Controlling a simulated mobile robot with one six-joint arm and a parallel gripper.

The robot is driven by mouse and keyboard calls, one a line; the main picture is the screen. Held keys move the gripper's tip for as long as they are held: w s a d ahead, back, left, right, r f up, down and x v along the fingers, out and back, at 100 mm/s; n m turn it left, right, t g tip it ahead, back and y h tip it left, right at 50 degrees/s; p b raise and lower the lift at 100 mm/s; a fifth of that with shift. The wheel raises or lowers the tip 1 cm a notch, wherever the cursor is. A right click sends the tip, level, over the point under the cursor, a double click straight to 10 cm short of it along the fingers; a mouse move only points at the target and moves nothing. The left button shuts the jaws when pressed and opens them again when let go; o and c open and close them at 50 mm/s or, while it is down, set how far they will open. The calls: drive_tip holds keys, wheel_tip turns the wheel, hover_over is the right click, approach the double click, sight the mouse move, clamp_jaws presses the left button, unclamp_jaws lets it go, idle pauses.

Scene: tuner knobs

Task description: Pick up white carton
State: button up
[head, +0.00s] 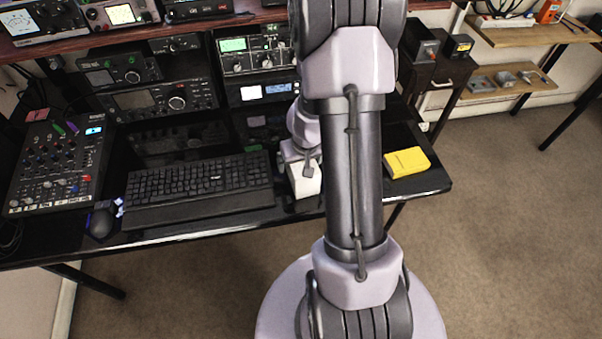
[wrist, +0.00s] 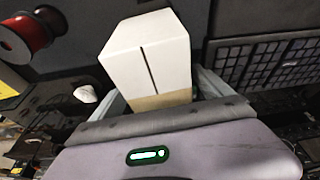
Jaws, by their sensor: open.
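The white carton (wrist: 150,50) stands large in the wrist view, with a dark line down one face and a tan lower part. In the head view a white block that looks like it (head: 305,180) shows on the black desk, partly hidden by my arm. My gripper (wrist: 163,93) is open, with one finger at each side of the carton's near end. I cannot tell whether either finger touches it. In the head view the gripper is mostly hidden behind my arm.
The black keyboard (head: 198,185) lies left of the carton, with a mouse (head: 101,222) and mixer (head: 62,165) farther left. A yellow box (head: 407,162) lies to the right. A red spool (wrist: 30,35) shows in the wrist view. Radios (head: 248,52) stand behind, under a shelf.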

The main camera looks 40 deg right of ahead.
drive_tip(key=shift+f, duration=0.25)
idle(0.5)
drive_tip(key=c, duration=1.5)
drive_tip(key=shift+r, duration=0.15)
